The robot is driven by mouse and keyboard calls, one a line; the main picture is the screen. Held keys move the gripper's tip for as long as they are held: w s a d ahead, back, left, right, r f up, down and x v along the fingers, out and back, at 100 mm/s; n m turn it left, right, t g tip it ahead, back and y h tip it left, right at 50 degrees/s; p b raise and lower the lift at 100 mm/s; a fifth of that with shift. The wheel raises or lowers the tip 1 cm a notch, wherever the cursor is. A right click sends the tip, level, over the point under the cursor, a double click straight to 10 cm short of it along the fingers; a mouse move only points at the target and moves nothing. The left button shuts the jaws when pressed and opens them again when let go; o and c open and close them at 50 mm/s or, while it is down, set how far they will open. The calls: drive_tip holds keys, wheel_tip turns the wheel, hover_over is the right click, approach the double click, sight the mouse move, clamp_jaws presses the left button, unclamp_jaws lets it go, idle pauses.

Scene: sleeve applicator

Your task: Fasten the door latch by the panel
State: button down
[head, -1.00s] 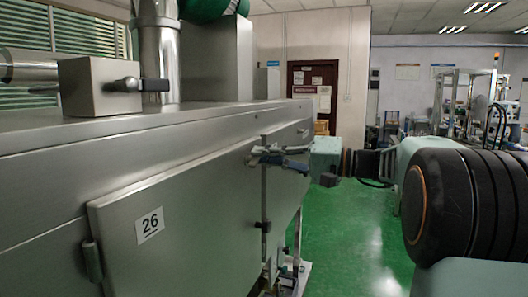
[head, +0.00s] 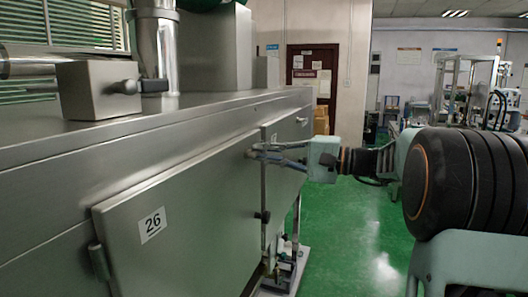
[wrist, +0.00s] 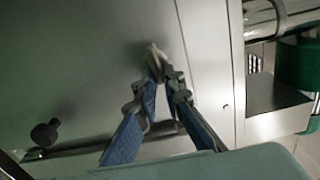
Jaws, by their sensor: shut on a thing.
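The door latch (head: 252,153) is a small handle at the door's upper right corner. My gripper (head: 262,152) reaches it from the right and is shut on it. In the wrist view, the blue fingers of my gripper (wrist: 160,72) close around the small metal end of the latch (wrist: 154,52). The fingers hide most of the latch, so its exact angle is unclear.
A second, dark knob (head: 262,216) sits lower on the door's edge; a dark knob also shows in the wrist view (wrist: 45,133). A steel box with a black handle (head: 98,88) stands on the machine top. Green floor (head: 350,235) is open to the right.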

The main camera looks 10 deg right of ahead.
drive_tip(key=c, duration=2)
unclamp_jaws()
drive_tip(key=shift+c, duration=0.2)
drive_tip(key=v, duration=1.2)
